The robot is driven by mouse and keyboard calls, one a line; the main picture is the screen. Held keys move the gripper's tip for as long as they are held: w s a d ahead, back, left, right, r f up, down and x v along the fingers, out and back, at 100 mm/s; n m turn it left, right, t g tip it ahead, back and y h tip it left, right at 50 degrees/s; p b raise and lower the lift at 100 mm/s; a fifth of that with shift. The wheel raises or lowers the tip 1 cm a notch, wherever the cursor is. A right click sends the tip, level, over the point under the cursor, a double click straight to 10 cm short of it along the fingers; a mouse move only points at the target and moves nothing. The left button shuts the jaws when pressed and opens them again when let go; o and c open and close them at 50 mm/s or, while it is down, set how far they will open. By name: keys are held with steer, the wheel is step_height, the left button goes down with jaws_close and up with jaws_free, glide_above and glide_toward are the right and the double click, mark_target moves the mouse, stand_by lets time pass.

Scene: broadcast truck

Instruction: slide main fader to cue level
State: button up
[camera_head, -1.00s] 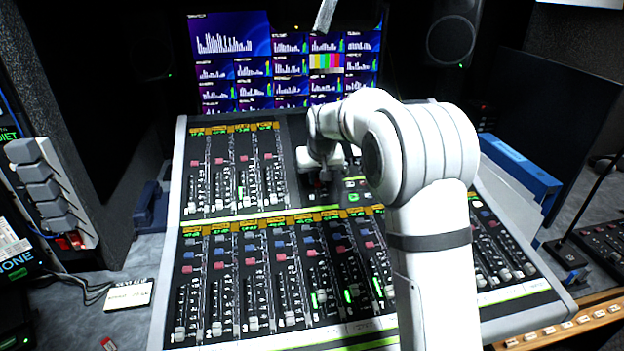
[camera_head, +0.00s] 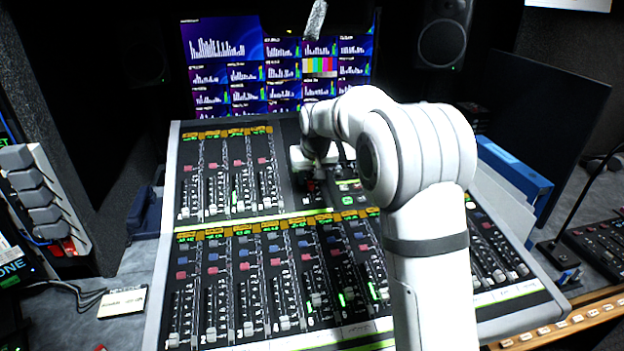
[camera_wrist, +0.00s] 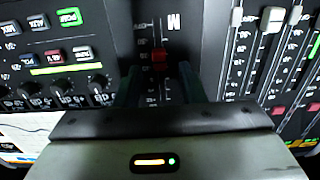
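The main fader has a red cap (camera_wrist: 160,60) in a slot marked "M", in the upper middle of the wrist view. My gripper (camera_wrist: 160,84) has its two dark fingers apart, one on each side of the fader slot. The cap lies in line with the gap between them, with space visible on both sides; I see no contact. In the head view my gripper (camera_head: 312,178) points down at the console's upper middle section, and the wrist partly hides that area. The cue level mark is too small to tell.
The mixing console (camera_head: 305,222) has several other faders in two banks, close to my gripper. Buttons and knobs (camera_wrist: 62,88) sit left of the slot in the wrist view. Screens (camera_head: 280,65) stand behind, a blue binder (camera_head: 515,170) on the right.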

steer(key=v, duration=0.6)
steer(key=s+d+r+p, duration=0.35)
steer(key=s+d, duration=0.25)
steer(key=s, duration=0.4)
steer(key=s+d+m+g+p, duration=0.1)
steer(key=s+d, duration=0.3)
steer(key=s, duration=0.9)
steer(key=s+d+f+m+h+p, duration=0.1)
steer(key=s+d, duration=0.3)
steer(key=s, duration=1)
steer(key=shift+s+d+g+p, duration=0.25)
steer(key=shift+g+p, duration=0.15)
steer(key=shift+p, duration=0.5)
steer(key=shift+f, duration=0.1)
